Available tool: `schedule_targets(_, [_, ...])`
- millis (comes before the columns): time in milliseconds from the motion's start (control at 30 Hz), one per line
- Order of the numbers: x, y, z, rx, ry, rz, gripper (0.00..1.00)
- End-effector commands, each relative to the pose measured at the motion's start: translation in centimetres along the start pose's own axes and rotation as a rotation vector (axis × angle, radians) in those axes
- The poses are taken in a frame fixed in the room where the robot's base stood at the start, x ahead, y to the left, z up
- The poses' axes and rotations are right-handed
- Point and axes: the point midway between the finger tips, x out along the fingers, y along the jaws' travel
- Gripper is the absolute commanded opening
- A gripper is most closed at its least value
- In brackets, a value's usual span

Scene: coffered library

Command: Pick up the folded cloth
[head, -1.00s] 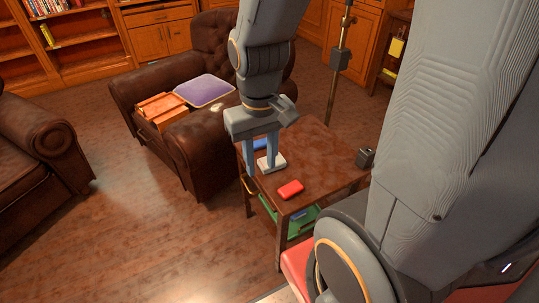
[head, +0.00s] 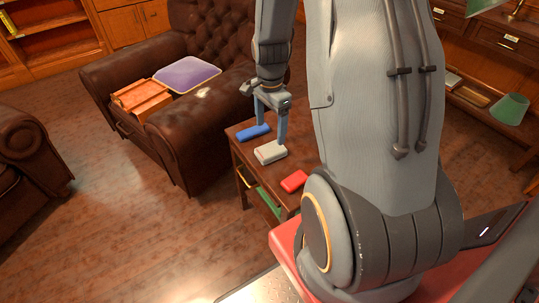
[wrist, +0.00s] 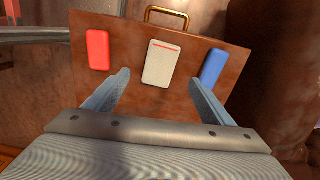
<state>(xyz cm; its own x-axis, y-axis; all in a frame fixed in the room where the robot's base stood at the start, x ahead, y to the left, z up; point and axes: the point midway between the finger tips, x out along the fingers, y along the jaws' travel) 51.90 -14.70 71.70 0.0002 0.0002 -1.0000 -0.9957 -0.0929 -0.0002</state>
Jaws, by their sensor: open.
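The folded cloth (head: 271,152) looks like a pale grey-white flat block, lying on the small wooden table (head: 240,160). In the wrist view the cloth (wrist: 160,62) shows a thin red stripe near one end. My gripper (head: 271,134) is open and empty, pointing down over the table just behind the cloth in the head view. In the wrist view the cloth lies ahead of and between the lines of my two fingers (wrist: 159,78). The height of the fingertips above the table is hard to tell.
A blue block (head: 254,132) and a red block (head: 294,181) lie on either side of the cloth. A brown armchair (head: 185,130) with a purple cushion (head: 187,74) and an orange wooden box (head: 142,98) stands left of the table. Open floor (head: 130,230) lies front left.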

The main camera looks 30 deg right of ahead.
Motion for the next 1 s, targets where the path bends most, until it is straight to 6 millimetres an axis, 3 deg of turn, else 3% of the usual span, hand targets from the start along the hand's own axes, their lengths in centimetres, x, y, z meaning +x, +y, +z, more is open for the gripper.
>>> schedule_targets(200, [2.4,-0.5,-1.4,0.117,-0.001,0.002,0.77])
schedule_targets(733, [8.5,-0.2,-0.3,0.117,-0.001,0.002,0.77])
schedule_targets(1000, [9.6,-0.3,-0.3,0.116,0.000,0.000,0.77])
